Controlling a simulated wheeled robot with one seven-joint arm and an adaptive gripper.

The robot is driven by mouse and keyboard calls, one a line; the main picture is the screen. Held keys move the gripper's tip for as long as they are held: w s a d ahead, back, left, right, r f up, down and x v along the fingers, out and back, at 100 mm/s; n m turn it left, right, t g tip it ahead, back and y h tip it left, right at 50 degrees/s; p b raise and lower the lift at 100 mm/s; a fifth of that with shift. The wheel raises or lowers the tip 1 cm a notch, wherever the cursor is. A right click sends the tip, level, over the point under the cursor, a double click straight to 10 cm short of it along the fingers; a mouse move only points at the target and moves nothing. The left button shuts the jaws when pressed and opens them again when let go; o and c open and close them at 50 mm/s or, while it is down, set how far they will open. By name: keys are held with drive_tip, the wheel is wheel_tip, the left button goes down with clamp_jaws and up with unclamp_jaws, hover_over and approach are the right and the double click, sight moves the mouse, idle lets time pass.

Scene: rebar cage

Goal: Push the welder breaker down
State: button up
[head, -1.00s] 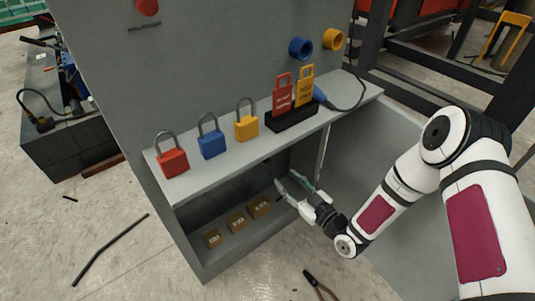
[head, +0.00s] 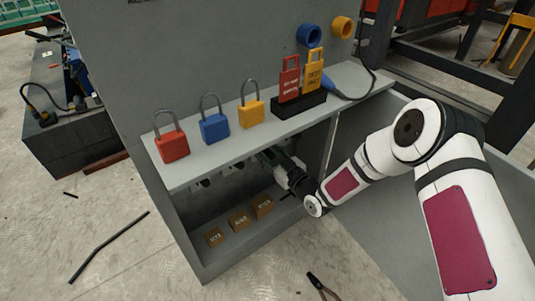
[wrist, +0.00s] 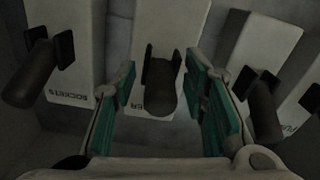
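In the wrist view a row of pale breakers with dark levers fills the background. The left breaker (wrist: 70,70) reads "SOCKETS". The right breaker (wrist: 258,45) has a partly readable label. In the head view my gripper (head: 272,157) reaches under the cabinet shelf, its fingertips mostly hidden.
The grey shelf (head: 225,150) above my gripper holds red, blue and yellow padlocks and a black holder (head: 299,106) with red and yellow tags. Small brown blocks (head: 238,222) sit on the cabinet floor below. The cabinet's open door (head: 365,180) stands to the right.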

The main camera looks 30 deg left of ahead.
clamp_jaws()
drive_tip(key=shift+f+t+y, duration=0.4)
drive_tip(key=shift+y, duration=0.4)
drive_tip(key=shift+a+f+t+y, duration=0.15)
drive_tip(key=shift+t+y, duration=0.15)
drive_tip(key=shift+y, duration=0.45)
drive_tip(key=shift+f+t+y, duration=0.1)
drive_tip(key=shift+t+y, duration=0.2)
drive_tip(key=shift+y, duration=0.45)
unclamp_jaws()
drive_tip(key=v, duration=1.2)
